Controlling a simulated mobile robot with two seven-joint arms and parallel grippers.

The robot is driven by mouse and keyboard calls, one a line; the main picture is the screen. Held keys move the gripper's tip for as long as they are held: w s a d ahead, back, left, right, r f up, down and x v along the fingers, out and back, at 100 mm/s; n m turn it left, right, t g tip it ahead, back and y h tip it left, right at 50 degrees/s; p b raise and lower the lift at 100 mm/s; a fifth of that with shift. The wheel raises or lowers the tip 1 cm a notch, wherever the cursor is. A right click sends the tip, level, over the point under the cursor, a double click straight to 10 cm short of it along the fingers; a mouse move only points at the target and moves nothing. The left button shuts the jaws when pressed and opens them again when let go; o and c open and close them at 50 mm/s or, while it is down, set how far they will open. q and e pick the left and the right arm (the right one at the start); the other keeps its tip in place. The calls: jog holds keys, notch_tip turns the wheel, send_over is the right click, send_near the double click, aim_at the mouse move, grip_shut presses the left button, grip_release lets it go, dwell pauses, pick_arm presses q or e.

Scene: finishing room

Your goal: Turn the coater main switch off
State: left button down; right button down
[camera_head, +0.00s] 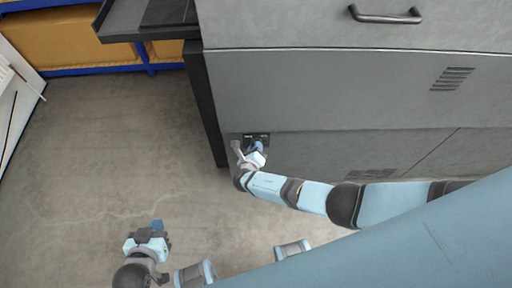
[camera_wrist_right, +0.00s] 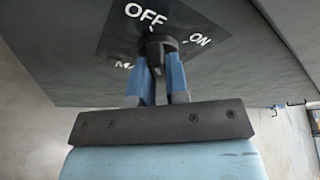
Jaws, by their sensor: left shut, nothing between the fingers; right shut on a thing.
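The coater main switch is a black rotary knob (camera_wrist_right: 158,44) on a dark plate (camera_wrist_right: 205,28) with white letters "OFF" and "ON". In the right wrist view, my right gripper (camera_wrist_right: 160,66) is shut on the knob, with its blue fingers on either side of it. The knob's white mark lies below "OFF" and its exact angle is partly hidden by the fingers. In the head view, the plate (camera_head: 257,136) shows low on the grey coater cabinet (camera_head: 310,90), with my right gripper (camera_head: 257,147) at it. My left gripper (camera_head: 157,226) is shut and empty above the floor, away from the cabinet.
The cabinet has a dark handle (camera_head: 386,18) and vent slots (camera_head: 451,78). A dark ledge (camera_head: 150,22) juts out at its upper left. A blue-framed shelf with orange-brown boxes (camera_head: 60,40) stands at the back left. The concrete floor (camera_head: 110,140) at left is clear.

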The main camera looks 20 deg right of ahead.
pick_arm(q)
jog(key=shift+d, duration=0.15)
pick_arm(e)
jog(key=shift+w+d+r, duration=0.1)
jog(key=shift+w+r, duration=0.05)
jog(key=shift+w, duration=0.15)
jog(key=c, duration=1.1)
grip_release()
pick_arm(q)
jog(key=shift+w, duration=0.1)
jog(key=shift+a, duration=0.2)
pick_arm(e)
jog(key=shift+s, duration=0.15)
